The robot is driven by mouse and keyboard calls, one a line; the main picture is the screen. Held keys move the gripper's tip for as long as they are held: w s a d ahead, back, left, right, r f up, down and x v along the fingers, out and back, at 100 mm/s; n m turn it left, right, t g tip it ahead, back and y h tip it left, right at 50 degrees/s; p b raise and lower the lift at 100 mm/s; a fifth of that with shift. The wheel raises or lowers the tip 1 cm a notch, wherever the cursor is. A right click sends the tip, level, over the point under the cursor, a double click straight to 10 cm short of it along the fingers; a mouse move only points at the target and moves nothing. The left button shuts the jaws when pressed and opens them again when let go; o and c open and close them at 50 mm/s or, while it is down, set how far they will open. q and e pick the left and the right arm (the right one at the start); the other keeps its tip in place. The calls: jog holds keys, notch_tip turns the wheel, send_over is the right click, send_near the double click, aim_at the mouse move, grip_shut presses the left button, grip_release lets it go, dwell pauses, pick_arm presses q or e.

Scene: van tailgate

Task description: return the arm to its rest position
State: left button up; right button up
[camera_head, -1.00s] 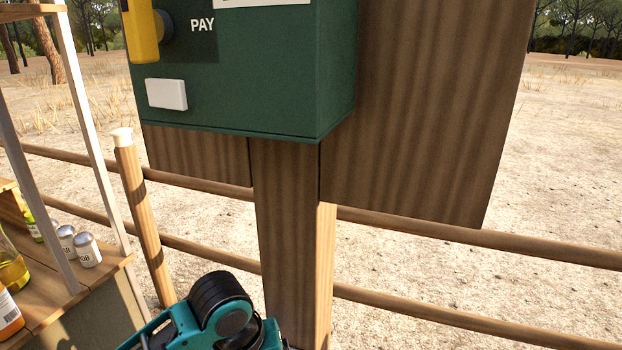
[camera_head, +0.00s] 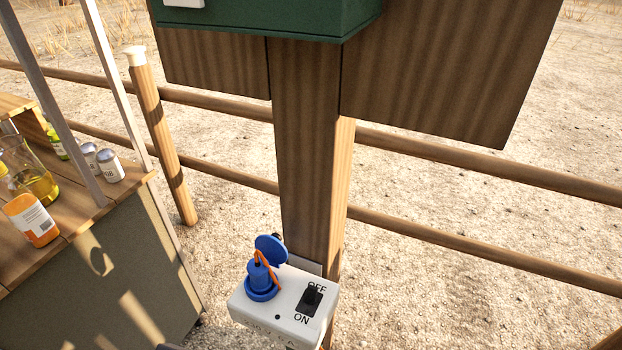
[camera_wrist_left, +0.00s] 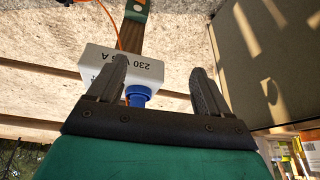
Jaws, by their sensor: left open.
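My left gripper shows in the left wrist view (camera_wrist_left: 160,92), open, with its two dark fingers apart and nothing seen between them being held. Beyond the fingers is a white socket box (camera_wrist_left: 152,72) marked 230 V, with a blue plug (camera_wrist_left: 138,95) on it. In the head view the socket box (camera_head: 255,318) is on the wooden post, with a blue plug (camera_head: 261,282), a raised blue lid and an orange cable. Its black switch (camera_head: 309,300) sits between OFF and ON labels. No gripper shows clearly in the head view.
A wooden post (camera_head: 305,170) carries the green pay box (camera_head: 265,22). A rail fence (camera_head: 470,160) runs behind. Sandy ground at right is open.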

pick_arm(q)
jog(key=w+d+f+t+h, duration=0.1)
jog(key=w+d+f+t, duration=0.1)
jog(key=w+f+t, duration=0.3)
jog(key=shift+w+d+f+m+t+h, duration=0.35)
jog(key=shift+f+t, duration=0.25)
jog(key=shift+f, duration=0.65)
